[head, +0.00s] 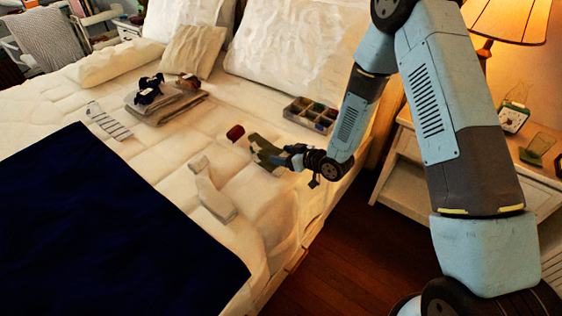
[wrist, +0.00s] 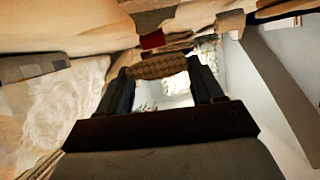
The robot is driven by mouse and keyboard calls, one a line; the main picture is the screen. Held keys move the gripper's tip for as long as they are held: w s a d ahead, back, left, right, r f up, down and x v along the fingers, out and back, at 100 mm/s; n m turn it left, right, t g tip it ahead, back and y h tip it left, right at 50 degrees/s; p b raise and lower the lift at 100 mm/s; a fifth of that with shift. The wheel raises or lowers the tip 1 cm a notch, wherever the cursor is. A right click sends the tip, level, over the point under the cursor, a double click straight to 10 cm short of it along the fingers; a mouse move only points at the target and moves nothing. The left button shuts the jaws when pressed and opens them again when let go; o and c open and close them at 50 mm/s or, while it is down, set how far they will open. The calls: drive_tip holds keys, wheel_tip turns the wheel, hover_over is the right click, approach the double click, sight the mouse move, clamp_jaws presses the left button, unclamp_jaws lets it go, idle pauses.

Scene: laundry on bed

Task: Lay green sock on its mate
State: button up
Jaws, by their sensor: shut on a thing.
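A dark olive-green sock (head: 264,151) shows on the bed side of my gripper (head: 291,157) in the head view, right at its fingertips. My gripper is low over the bed, near its right edge. In the wrist view my gripper (wrist: 160,82) is shut on a knitted piece (wrist: 157,66) that looks brownish there and spans between the fingers. I take it to be the green sock. I cannot tell whether the green patch in the head view is one sock or two overlapping. The held sock's underside and contact with the bed are hidden.
A dark red bundle (head: 235,132) lies just left of the green sock. Pale socks (head: 214,199) lie nearer. A divided box (head: 293,111) stands behind. Folded grey cloth (head: 178,106), a striped sock (head: 109,122) and a navy blanket (head: 95,220) lie left. A nightstand (head: 392,188) stands right.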

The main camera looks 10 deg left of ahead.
sight(282, 168)
drive_tip(key=shift+w+a+f, duration=0.15)
drive_tip(key=shift+f, duration=0.2)
wheel_tip(282, 168, down, 3)
drive_tip(key=shift+w, duration=0.1)
drive_tip(key=shift+a+f, duration=0.1)
drive_tip(key=shift+a, duration=0.05)
drive_tip(key=shift+f, duration=0.15)
drive_tip(key=o, duration=1)
drive_tip(key=shift+s, duration=0.2)
drive_tip(key=v, duration=1.2)
drive_tip(key=shift+r, duration=0.2)
